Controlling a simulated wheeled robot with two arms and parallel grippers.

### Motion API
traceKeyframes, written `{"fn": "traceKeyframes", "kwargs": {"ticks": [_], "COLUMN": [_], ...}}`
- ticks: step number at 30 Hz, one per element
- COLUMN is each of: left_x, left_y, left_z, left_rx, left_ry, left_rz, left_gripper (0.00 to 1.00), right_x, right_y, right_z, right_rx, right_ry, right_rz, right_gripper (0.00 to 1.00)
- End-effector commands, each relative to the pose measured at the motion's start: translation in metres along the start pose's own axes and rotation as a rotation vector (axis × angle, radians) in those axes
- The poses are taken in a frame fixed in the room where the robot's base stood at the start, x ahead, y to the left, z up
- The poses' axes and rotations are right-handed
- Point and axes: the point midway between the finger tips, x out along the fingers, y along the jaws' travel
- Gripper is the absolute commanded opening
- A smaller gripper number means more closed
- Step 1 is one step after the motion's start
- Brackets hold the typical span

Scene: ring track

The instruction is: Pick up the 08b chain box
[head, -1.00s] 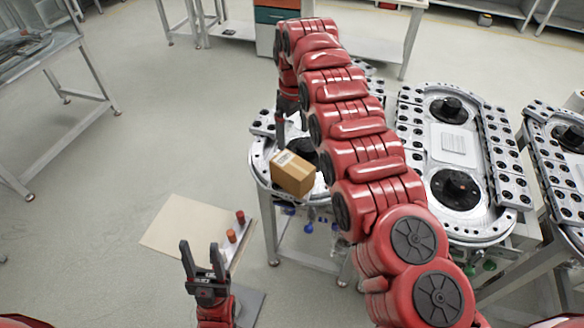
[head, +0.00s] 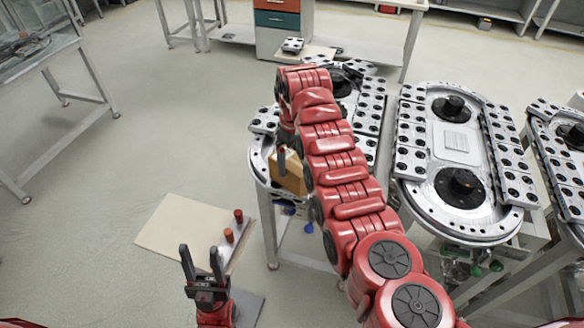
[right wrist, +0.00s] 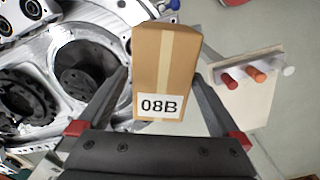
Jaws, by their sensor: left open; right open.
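The 08b chain box (head: 289,172) is a brown cardboard box on the near left end of the ring track (head: 262,165). My right arm partly hides it in the head view. In the right wrist view the box (right wrist: 166,65) shows its 08B label and a tape strip, and lies between the two fingers. My right gripper (right wrist: 166,88) is open around it; whether the fingers touch it I cannot tell. In the head view the right gripper (head: 282,158) is at the box, mostly hidden by the arm. My left gripper (head: 202,255) is open and empty at the lower left.
A beige board (head: 185,235) with red and orange pegs (head: 229,235) lies left of the track. A second ring track (head: 460,150) stands to the right, with another (head: 560,150) beyond it. A metal table (head: 50,60) is at the far left. Floor on the left is clear.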

Motion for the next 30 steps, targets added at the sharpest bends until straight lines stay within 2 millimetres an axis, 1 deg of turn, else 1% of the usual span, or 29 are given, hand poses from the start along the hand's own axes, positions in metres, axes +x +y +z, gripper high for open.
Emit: {"fn": "traceKeyframes", "kwargs": {"ticks": [5,7,10,12,15,19,26,30], "left_x": [0.011,0.021,0.028,0.02,0.018,0.017,0.017,0.017], "left_y": [-0.001,-0.001,-0.001,-0.001,-0.001,-0.001,-0.001,-0.001], "left_z": [-0.002,-0.004,-0.005,-0.003,-0.003,-0.003,-0.003,-0.003], "left_rx": [0.0,0.0,0.0,0.0,0.0,0.0,0.0,0.0], "left_ry": [0.0,0.0,0.0,0.0,0.0,0.0,0.0,0.0], "left_rz": [0.0,0.0,0.0,0.0,0.0,0.0,0.0,0.0], "left_gripper": [0.5,0.5,0.5,0.5,0.5,0.5,0.5,0.5], "right_x": [0.009,0.018,0.031,0.044,0.052,0.057,0.057,0.057], "right_y": [-0.002,-0.003,-0.004,-0.003,-0.003,-0.003,-0.003,-0.003], "right_z": [0.0,-0.001,-0.002,-0.002,-0.003,-0.002,-0.003,-0.003], "right_rx": [-0.002,-0.003,-0.002,0.0,0.0,0.0,0.0,0.0], "right_ry": [-0.003,-0.002,-0.004,-0.001,0.0,0.0,0.001,0.001], "right_rz": [-0.002,-0.002,-0.003,-0.002,-0.001,0.0,0.0,0.0], "right_gripper": [1.0,1.0,1.0,1.0,1.0,1.0,1.0,0.75]}}
